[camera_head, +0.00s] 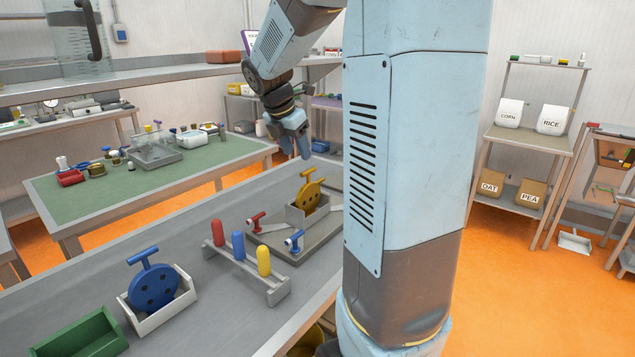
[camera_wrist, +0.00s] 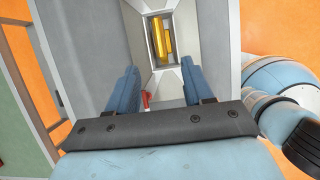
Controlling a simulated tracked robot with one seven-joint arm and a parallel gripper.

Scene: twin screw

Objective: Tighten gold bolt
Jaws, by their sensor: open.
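A gold disc with a T-shaped handle (camera_head: 309,196) stands upright in a grey holder (camera_head: 322,213) on a grey base plate. No other gold part that could be a bolt is clear to me. My gripper (camera_head: 303,147) is above and behind the holder, pointing down, in the head view. In the wrist view my gripper (camera_wrist: 159,68) is open and empty, with its two blue fingers apart. The gold part (camera_wrist: 160,38) shows edge-on beyond the fingertips, between the holder's walls, with a gap to it.
A small red fitting (camera_head: 257,221) and a blue one (camera_head: 293,239) stand on the plate's near side. Nearer is a rack with red, blue and yellow (camera_head: 263,262) pegs. A blue disc (camera_head: 153,286) in a white holder and a green tray (camera_head: 85,336) are at front left.

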